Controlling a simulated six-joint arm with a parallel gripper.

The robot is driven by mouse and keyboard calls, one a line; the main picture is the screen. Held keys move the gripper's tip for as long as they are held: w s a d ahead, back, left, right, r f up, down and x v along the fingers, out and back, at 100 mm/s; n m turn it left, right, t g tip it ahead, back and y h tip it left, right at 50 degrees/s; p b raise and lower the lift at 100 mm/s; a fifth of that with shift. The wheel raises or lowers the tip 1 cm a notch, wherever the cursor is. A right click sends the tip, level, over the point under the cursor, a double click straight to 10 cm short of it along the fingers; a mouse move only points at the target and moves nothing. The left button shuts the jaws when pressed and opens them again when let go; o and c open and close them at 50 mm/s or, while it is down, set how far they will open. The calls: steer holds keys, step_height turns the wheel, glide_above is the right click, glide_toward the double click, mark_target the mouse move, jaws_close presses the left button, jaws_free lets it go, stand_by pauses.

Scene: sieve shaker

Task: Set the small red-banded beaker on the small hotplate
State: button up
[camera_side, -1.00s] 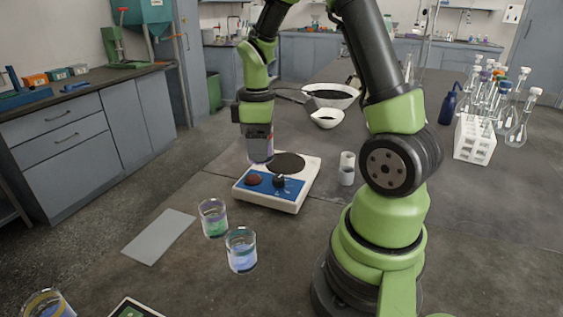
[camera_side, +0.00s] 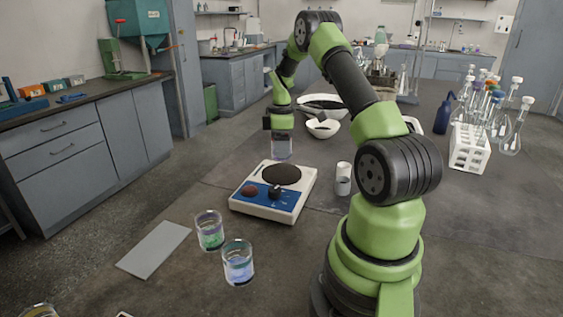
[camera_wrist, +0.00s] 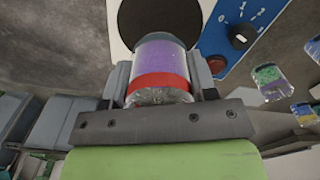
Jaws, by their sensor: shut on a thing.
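The small red-banded beaker (camera_wrist: 160,60) is glass with purple contents. It also shows below my gripper in the side view (camera_side: 281,148). My gripper (camera_wrist: 160,82) is shut on it, a finger on each side, and it also shows in the side view (camera_side: 281,133). The small hotplate (camera_side: 268,211) is white with a blue control panel, a dark knob and a round dark plate. In the wrist view the hotplate's dark plate (camera_wrist: 135,14) is partly hidden by the beaker. In the side view the beaker appears above the far edge of the plate; its exact height is unclear.
A beaker with green contents (camera_side: 209,231) and one with blue contents (camera_side: 238,262) stand in front of the hotplate. A small white cylinder (camera_side: 343,180) stands to its right. White bowls (camera_side: 322,127) lie behind, and a flask rack (camera_side: 468,150) is far right. A flat grey sheet (camera_side: 154,249) lies left.

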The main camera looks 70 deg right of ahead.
mark_target(281, 160)
steer(key=shift+f, duration=2.2)
steer(key=shift+f, duration=0.1)
steer(key=o, duration=1)
steer(key=shift+c, duration=0.2)
